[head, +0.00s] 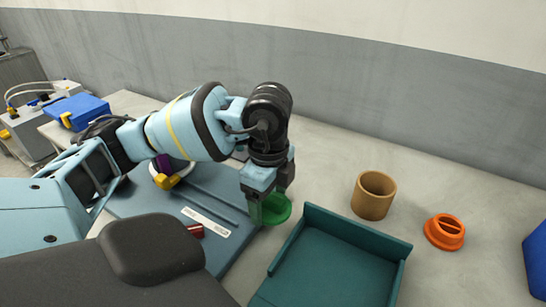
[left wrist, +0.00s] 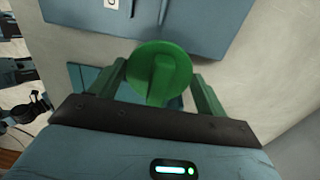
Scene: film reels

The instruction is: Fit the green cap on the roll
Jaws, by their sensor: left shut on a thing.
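The green cap (head: 279,210) is held between the fingers of my left gripper (head: 268,193), just above the worktop by the teal tray's left corner. In the left wrist view, the cap (left wrist: 176,68) shows as a round disc with a raised ridge across it, with a green finger of the gripper (left wrist: 161,88) on each side. A tan hollow cylinder (head: 373,197), which looks like the roll, stands upright with its open top showing. It is to the right of the gripper and apart from the cap. My right gripper is not in view.
The teal tray (head: 340,231) with raised edges lies in front of the tan cylinder. An orange cap-like piece (head: 444,232) lies to the right, with a blue object (head: 537,260) at the edge. A blue board (head: 215,235) lies under my left arm. A wall runs behind.

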